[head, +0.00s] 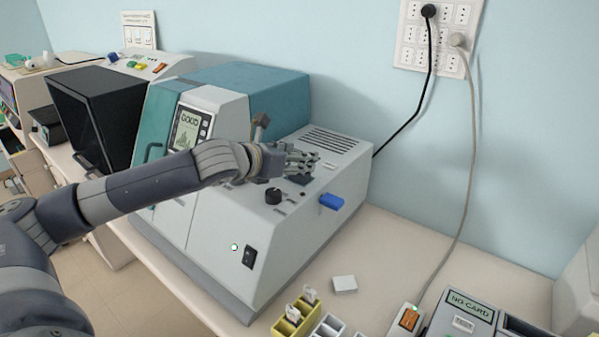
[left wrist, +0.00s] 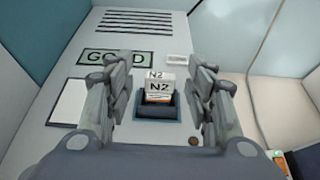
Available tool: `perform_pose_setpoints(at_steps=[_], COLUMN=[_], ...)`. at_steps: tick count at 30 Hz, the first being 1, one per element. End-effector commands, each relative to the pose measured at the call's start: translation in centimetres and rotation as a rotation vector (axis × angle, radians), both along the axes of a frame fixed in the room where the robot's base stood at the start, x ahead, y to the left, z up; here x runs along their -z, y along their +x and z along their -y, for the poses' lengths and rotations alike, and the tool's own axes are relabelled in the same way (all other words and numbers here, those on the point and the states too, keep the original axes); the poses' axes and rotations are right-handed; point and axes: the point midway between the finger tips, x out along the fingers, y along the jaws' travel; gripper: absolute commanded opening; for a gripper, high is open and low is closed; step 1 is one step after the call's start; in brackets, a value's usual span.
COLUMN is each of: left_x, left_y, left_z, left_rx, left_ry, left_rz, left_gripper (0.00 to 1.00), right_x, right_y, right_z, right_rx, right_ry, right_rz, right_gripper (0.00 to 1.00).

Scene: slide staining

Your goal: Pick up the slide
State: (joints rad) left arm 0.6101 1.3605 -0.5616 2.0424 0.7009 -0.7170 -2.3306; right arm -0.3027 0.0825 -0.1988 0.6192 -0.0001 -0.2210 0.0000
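A white slide labelled N2 (left wrist: 159,86), with an orange band low on its face, stands in a dark slot (left wrist: 156,111) on top of the grey machine (head: 285,245). A second N2 label shows just behind it, and I cannot tell if that is another slide. My left gripper (head: 302,165) is above the machine top. In the left wrist view its fingers (left wrist: 160,95) are spread, one on each side of the slide, with gaps on both sides. In the head view the gripper hides the slide. My right gripper is not in view.
A yellow rack (head: 287,327) holding white pieces, a small white block (head: 344,284) and a NO CARD device (head: 468,305) are in front.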

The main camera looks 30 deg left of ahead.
Motion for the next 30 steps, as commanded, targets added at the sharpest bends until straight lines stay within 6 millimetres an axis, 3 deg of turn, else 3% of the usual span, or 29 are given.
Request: perform_pose_setpoints(at_steps=[1,6,17,30], left_x=[0.0,0.0,-0.5,-7.9], left_y=[0.0,0.0,0.0,0.0], left_z=[0.0,0.0,0.0,0.1], left_rx=[0.000,0.000,0.000,0.001], left_ry=[0.000,0.000,-0.001,-0.003], left_rz=[0.000,0.000,0.002,0.005], left_gripper=[0.36,0.02,0.02,0.02], right_x=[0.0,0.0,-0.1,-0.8], right_y=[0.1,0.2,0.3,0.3], right_z=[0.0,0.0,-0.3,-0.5], right_rx=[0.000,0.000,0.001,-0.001], right_ry=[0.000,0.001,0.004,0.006], right_rz=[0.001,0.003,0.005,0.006], right_gripper=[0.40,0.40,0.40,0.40])
